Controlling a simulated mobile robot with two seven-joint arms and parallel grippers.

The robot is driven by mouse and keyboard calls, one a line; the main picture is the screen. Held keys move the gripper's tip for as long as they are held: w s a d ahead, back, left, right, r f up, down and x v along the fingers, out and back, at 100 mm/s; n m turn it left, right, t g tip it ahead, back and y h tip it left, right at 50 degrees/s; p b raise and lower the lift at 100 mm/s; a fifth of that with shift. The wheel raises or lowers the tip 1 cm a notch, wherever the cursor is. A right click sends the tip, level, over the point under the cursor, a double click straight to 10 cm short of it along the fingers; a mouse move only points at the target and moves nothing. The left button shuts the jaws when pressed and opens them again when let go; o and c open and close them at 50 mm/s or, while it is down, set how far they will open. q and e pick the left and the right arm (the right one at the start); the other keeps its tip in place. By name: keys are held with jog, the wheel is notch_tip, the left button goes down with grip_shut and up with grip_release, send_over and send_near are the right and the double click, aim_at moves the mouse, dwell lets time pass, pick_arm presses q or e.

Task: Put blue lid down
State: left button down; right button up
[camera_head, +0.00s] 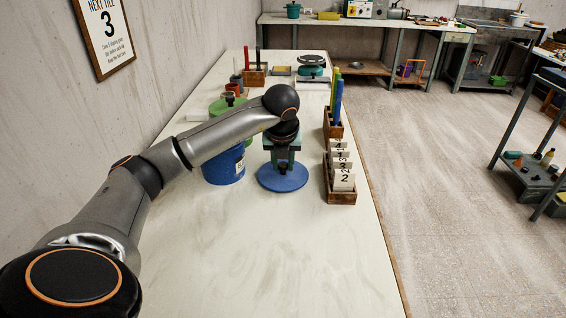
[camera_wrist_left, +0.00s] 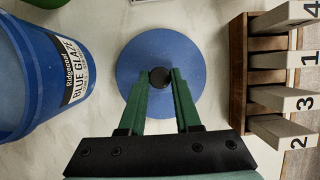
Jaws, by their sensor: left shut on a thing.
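The blue lid (camera_head: 296,182) is a flat round disc with a dark knob in its middle, lying level over the white worktable. My left gripper (camera_head: 282,168) points down and is shut on the lid's knob. In the left wrist view the green fingers (camera_wrist_left: 160,80) close on either side of the knob, with the blue lid (camera_wrist_left: 190,55) beyond them. I cannot tell whether the lid touches the table or hangs just above it. The blue glaze bucket (camera_head: 222,172) stands open just left of the lid; it also shows in the left wrist view (camera_wrist_left: 30,90). My right gripper is not in view.
A wooden rack with numbered cards (camera_head: 341,196) stands right of the lid, near the table's right edge. A holder with coloured sticks (camera_head: 333,127) is behind it. A green-topped container (camera_head: 216,106) is behind the bucket. The front table surface (camera_head: 280,255) is clear.

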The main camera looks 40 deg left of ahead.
pick_arm(q)
jog(key=shift+f, duration=0.1)
jog(key=c, duration=0.6)
grip_release()
jog(key=shift+r, duration=0.3)
jog(key=p+v, duration=0.1)
jog(key=v, duration=1)
jog(key=shift+r, duration=0.35)
jog(key=shift+d, duration=0.1)
